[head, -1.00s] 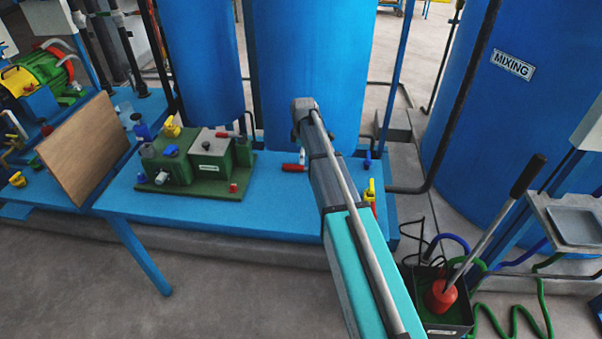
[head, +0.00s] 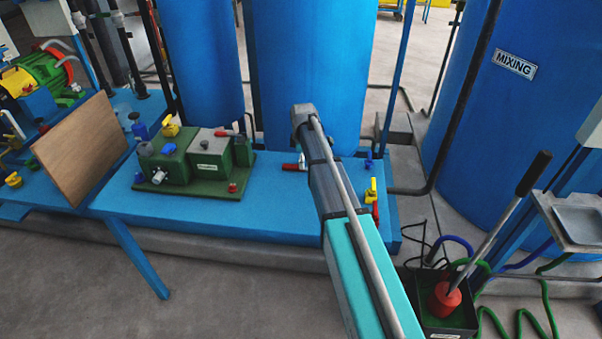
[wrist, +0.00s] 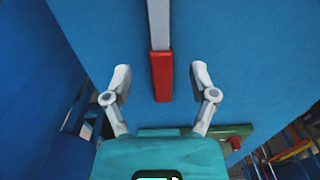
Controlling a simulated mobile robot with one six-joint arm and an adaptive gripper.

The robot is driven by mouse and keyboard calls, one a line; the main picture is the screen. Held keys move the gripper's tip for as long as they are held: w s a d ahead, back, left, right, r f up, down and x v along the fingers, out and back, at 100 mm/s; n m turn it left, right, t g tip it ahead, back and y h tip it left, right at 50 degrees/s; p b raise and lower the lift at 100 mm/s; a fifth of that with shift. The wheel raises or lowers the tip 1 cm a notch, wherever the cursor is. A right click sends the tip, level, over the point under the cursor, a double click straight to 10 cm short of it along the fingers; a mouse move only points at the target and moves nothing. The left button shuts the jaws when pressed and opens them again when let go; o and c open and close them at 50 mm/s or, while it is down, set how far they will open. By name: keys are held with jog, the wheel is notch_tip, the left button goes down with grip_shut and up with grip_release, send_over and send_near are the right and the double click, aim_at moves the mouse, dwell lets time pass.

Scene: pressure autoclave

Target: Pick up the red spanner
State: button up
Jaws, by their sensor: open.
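The red spanner has a red handle and a grey metal shaft. In the wrist view its red handle (wrist: 161,78) lies on the blue bench top, its shaft running to the top edge of the picture. My gripper (wrist: 161,82) is open, with one finger on each side of the handle and a gap on both sides. Whether the fingertips are down at its height, I cannot tell. In the head view the red handle (head: 290,167) shows just left of my arm, which hides the gripper.
A green pump unit (head: 208,165) stands on the blue bench (head: 240,217), left of the spanner. A wooden board (head: 80,150) leans farther left. Blue tanks (head: 315,70) rise behind. Yellow and red valve handles (head: 372,192) are right of my arm.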

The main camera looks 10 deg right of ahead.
jog(key=shift+f+b, duration=1)
jog(key=shift+f, duration=0.25)
grip_shut()
